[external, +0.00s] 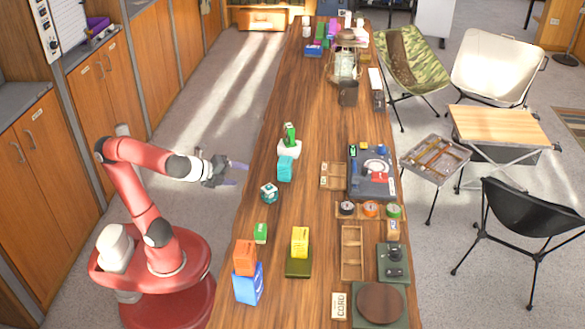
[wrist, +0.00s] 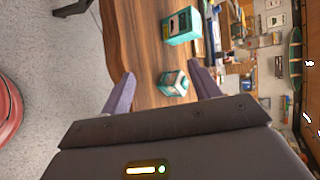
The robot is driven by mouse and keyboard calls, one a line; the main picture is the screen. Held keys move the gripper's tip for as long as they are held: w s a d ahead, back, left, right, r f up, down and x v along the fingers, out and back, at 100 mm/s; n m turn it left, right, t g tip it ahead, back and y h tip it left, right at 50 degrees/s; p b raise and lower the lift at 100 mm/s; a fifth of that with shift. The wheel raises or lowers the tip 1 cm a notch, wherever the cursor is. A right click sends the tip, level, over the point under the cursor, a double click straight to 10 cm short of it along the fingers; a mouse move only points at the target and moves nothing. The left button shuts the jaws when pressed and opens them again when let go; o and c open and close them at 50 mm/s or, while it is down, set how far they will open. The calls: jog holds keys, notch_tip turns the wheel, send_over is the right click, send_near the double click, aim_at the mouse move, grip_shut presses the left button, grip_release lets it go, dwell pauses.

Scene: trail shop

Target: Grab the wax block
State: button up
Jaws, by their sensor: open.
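A small teal-and-white cube (external: 269,192), which may be the wax block, sits on the long wooden counter near its left edge. Its label is too small to read. It also shows in the wrist view (wrist: 173,84), between and beyond my fingers. My gripper (external: 239,174) is open and empty, left of the cube and apart from it, near the counter's left edge. In the wrist view my two purple fingers (wrist: 159,80) are spread wide.
A taller teal box (external: 285,169) stands just behind the cube, beside a green item on a white block (external: 290,147). Bare counter lies around the cube.

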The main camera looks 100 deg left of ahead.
aim_at(266, 229)
jog(key=w+d+m+t, duration=0.1)
jog(key=d+m, duration=0.1)
jog(key=m, duration=0.1)
jog(key=w+d+m+t, duration=0.1)
jog(key=w+d+m, duration=0.1)
jog(key=d+m, duration=0.1)
jog(key=w+d+r+m+t, duration=0.1)
jog(key=d+m+t, duration=0.1)
jog(key=d+m, duration=0.1)
jog(key=shift+w+m+h, duration=0.25)
jog(key=shift+m+h, duration=0.05)
jog(key=shift+h, duration=0.1)
jog(key=d+m+t+h, duration=0.1)
jog(key=d+m, duration=0.2)
jog(key=d+m+t+h, duration=0.1)
jog(key=d+m+h, duration=0.1)
jog(key=d+m, duration=0.2)
jog(key=d+m+t+h, duration=0.2)
jog(key=d+m, duration=0.2)
jog(key=shift+w, duration=0.4)
jog(key=shift+m+h, duration=0.3)
jog(key=shift+m, duration=0.3)
jog(key=f, duration=0.4)
jog(key=shift+d+f, duration=0.35)
jog(key=shift+d, duration=0.05)
jog(key=shift+w+f, duration=0.2)
jog(key=shift+w, duration=0.05)
jog(key=w, duration=0.7)
jog(key=shift+w+a, duration=0.15)
jog(key=shift+a, duration=0.1)
